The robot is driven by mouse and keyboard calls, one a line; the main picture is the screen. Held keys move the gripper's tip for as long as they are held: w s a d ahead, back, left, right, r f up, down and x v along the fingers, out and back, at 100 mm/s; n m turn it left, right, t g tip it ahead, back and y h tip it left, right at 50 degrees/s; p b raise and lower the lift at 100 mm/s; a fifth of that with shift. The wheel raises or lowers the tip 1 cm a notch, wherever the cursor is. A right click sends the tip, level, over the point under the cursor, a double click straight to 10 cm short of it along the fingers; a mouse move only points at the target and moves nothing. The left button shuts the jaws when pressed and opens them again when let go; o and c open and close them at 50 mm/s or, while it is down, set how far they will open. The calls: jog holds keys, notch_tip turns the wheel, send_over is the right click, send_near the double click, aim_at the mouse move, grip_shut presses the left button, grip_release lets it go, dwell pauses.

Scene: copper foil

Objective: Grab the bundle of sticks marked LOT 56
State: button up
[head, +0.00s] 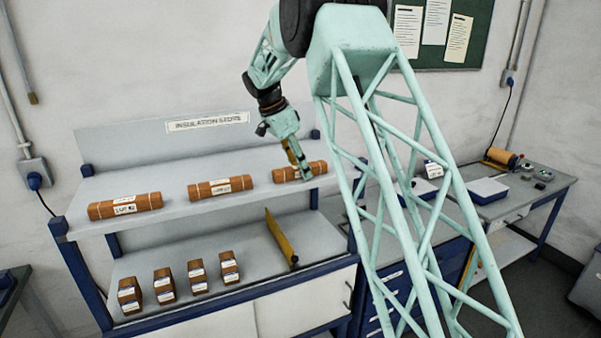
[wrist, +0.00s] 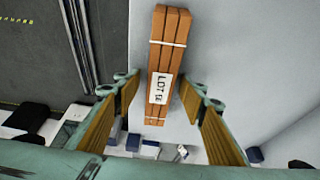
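Three brown stick bundles with white labels lie on the upper shelf in the head view: a left one (head: 125,206), a middle one (head: 222,187) and a right one (head: 314,169). Their labels are too small to read surely there. My gripper (head: 297,163) is at the right bundle. In the wrist view my gripper (wrist: 158,92) is open, its tan-padded fingers on either side of a bundle (wrist: 168,55) tied with pale bands. Gaps show between bundle and fingers. Its label reads LOT and a number starting with 5; the last digit is unclear.
The upper shelf (head: 172,205) carries an INSULATION STORE sign behind it. Several small labelled brown blocks (head: 164,285) and an upright yellow divider (head: 281,240) stand on the shelf below. A workbench (head: 520,205) with trays and a copper-coloured roll is at right.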

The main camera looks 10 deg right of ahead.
jog(key=c, duration=1.1)
jog(key=shift+r, duration=0.2)
jog(key=shift+r+b, duration=0.45)
jog(key=shift+r, duration=1.2)
jog(key=s+a+r+b, duration=0.1)
jog(key=s+a+b, duration=0.2)
jog(key=s, duration=1.2)
jog(key=shift+s+r, duration=0.2)
jog(key=shift+s, duration=0.15)
